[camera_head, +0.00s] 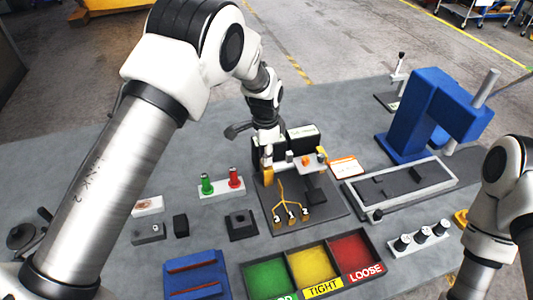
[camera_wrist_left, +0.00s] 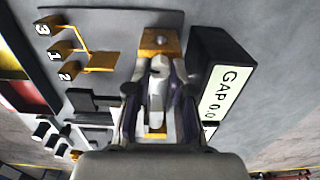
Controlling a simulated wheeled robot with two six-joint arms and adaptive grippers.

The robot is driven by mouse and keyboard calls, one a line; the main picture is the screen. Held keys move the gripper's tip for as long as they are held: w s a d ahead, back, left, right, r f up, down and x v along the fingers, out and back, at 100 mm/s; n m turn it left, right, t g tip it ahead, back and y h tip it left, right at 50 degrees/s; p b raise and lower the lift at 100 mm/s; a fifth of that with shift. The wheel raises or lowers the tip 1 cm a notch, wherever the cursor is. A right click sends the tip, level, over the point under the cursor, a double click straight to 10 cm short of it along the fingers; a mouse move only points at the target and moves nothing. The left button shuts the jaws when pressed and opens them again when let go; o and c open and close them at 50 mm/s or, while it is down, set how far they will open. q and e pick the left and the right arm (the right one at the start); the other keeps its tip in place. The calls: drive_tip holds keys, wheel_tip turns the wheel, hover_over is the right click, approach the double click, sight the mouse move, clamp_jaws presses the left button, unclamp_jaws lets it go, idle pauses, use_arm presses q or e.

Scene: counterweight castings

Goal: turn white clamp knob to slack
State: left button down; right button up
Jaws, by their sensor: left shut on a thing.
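My left gripper (camera_head: 267,162) reaches down over the dark fixture plate (camera_head: 325,207), beside an orange block (camera_head: 267,174). In the left wrist view, my left gripper (camera_wrist_left: 157,98) is shut on a small white part (camera_wrist_left: 157,72), which looks like the white clamp knob. The orange block also shows just beyond the fingers (camera_wrist_left: 155,41). A black gauge box (camera_wrist_left: 213,58) stands close beside them, with a label reading GAP and a partly unreadable number. My right gripper is not in view.
Yellow lines on the plate lead to numbered pads (camera_head: 291,212). A tray (camera_head: 312,265) has green, yellow and red compartments.

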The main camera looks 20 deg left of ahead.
use_arm(q)
drive_tip(key=shift+s+a+f+n, duration=0.1)
drive_tip(key=shift+f+n, duration=0.05)
drive_tip(key=shift+n, duration=0.5)
drive_tip(key=shift+s+f+n, duration=0.1)
drive_tip(key=shift+n, duration=0.55)
drive_tip(key=c, duration=1)
unclamp_jaws()
drive_tip(key=shift+a+r, duration=0.1)
drive_tip(key=shift+w+r, duration=0.1)
drive_tip(key=shift+r, duration=0.2)
wheel_tip(320, 180, up, 11)
drive_tip(key=shift+r, duration=0.15)
